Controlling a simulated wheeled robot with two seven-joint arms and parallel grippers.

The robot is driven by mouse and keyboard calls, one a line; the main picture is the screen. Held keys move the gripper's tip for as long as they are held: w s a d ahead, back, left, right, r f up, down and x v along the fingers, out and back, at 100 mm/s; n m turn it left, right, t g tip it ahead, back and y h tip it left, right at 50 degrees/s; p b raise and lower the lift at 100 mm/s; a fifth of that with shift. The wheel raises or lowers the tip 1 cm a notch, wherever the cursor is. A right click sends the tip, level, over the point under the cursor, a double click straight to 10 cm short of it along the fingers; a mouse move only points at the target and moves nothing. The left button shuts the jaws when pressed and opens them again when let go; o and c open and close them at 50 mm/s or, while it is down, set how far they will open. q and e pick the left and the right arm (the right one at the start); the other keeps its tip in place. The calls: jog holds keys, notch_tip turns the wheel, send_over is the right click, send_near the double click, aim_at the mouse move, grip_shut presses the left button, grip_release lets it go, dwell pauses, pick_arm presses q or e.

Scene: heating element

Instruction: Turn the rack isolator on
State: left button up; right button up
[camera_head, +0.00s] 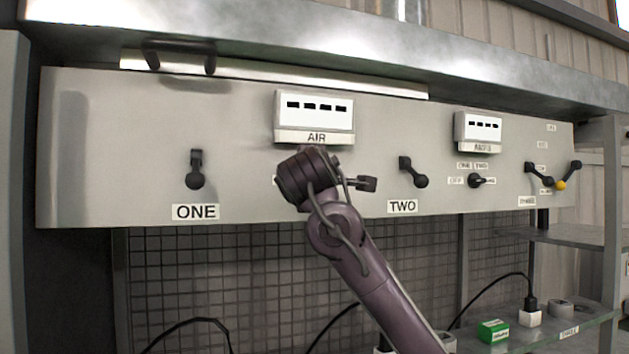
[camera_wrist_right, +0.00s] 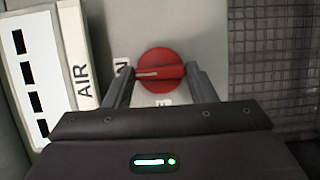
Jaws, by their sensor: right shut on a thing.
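A round red knob (camera_wrist_right: 160,58) with a pale pointer line sits on the grey panel (camera_head: 110,140), near the AIR label (camera_wrist_right: 84,82). In the right wrist view the pointer line lies towards the left, the side of the AIR label. A partly hidden label ending in N (camera_wrist_right: 122,68) is beside the knob, and another small, cut-off label is below it. My right gripper (camera_wrist_right: 160,74) is shut on the knob, one finger on each side. In the head view my right arm hides the knob. My left gripper is out of view.
Black levers (camera_head: 195,170) sit above the ONE and TWO labels, with more levers (camera_head: 540,174) at the right end. A black rotary switch (camera_head: 478,181) is below the right display (camera_head: 480,128). Mesh and cables lie below the panel; shelves (camera_head: 570,236) are at right.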

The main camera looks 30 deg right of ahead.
jog(key=o, duration=1)
jog(key=b+v, duration=0.3)
jog(key=v, duration=0.4)
jog(key=shift+s+a, duration=0.2)
jog(key=shift+s, duration=0.05)
